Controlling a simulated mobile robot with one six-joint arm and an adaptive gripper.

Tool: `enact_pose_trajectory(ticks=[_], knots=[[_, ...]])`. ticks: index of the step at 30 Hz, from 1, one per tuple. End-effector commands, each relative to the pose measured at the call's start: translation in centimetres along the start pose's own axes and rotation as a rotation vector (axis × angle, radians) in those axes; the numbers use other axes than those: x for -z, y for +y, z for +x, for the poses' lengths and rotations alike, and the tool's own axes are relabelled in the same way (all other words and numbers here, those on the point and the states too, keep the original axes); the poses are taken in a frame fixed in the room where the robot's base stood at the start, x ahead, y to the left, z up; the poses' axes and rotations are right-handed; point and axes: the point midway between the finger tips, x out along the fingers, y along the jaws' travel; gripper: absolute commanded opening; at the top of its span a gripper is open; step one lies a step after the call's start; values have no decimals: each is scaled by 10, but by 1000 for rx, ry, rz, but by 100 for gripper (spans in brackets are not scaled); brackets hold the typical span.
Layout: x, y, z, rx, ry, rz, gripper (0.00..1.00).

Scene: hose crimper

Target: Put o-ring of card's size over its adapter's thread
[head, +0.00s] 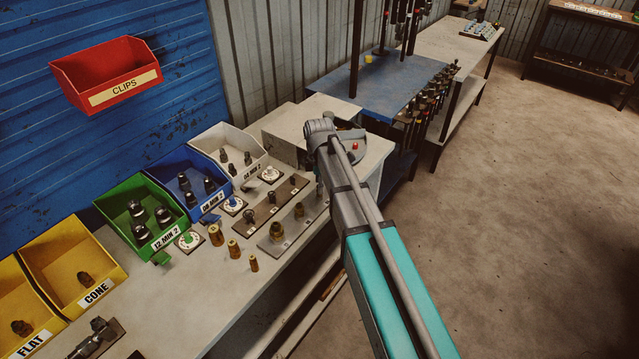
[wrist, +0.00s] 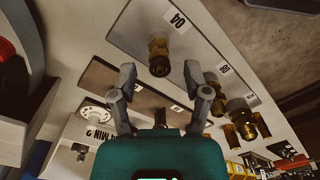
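My gripper (wrist: 162,78) is open in the wrist view, its two fingers apart with nothing seen between the tips. A brass adapter (wrist: 159,58) stands upright on a pale plate (wrist: 191,42) just beyond the fingertips, beside a small label. More adapters (wrist: 240,108) stand on the same plate to the right. In the head view this plate holds adapters (head: 277,231) on the bench, and my arm hides the gripper. A dark brown plate (wrist: 103,78) lies left of the gripper; small dark pieces stand on it in the head view (head: 249,214). I cannot make out an o-ring.
Round-faced white cards (head: 188,241) lie before the green bin (head: 145,215), blue bin (head: 192,183) and white bin (head: 229,150). Loose brass fittings (head: 234,248) stand near the bench front. Yellow bins (head: 72,262) are at left; a red CLIPS bin (head: 105,75) hangs above.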

Motion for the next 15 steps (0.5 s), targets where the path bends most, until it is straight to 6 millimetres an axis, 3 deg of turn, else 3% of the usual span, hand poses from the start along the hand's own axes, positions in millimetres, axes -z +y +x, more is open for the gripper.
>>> enact_pose_trajectory(ticks=[15], knots=[[0,0,-4,0,0,0,66]])
